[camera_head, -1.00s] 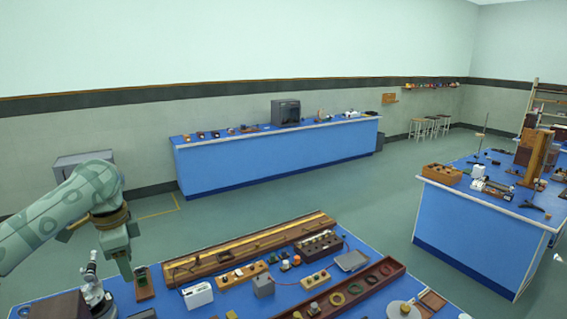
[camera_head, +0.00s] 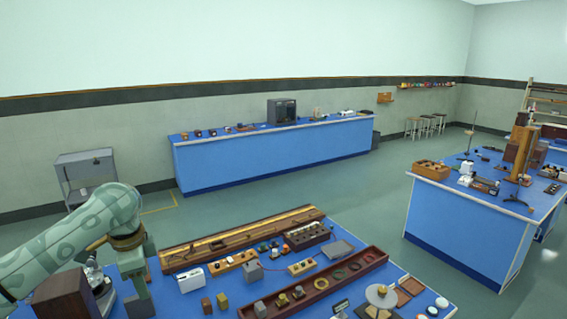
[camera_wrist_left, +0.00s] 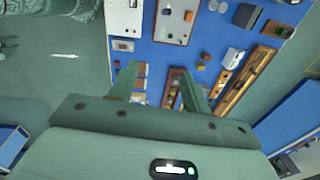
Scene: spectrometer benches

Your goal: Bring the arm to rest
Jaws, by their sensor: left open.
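My left arm comes in from the left in the head view. Its gripper (camera_head: 138,292) points down over the left part of the near blue bench (camera_head: 178,303), beside a dark brown box (camera_head: 65,295). In the left wrist view the two fingers of the left gripper (camera_wrist_left: 160,85) stand apart with nothing held between them. Below them lie the bench top and several small things, apart from the fingers as far as I can tell. My right gripper is in neither view.
The near bench is crowded: a long wooden board (camera_head: 240,240), a white box (camera_head: 191,280), a long reddish tray (camera_head: 325,284) and small blocks. A grey trolley (camera_head: 85,158) stands behind my arm. Clear floor (camera_head: 330,190) separates this bench from the others.

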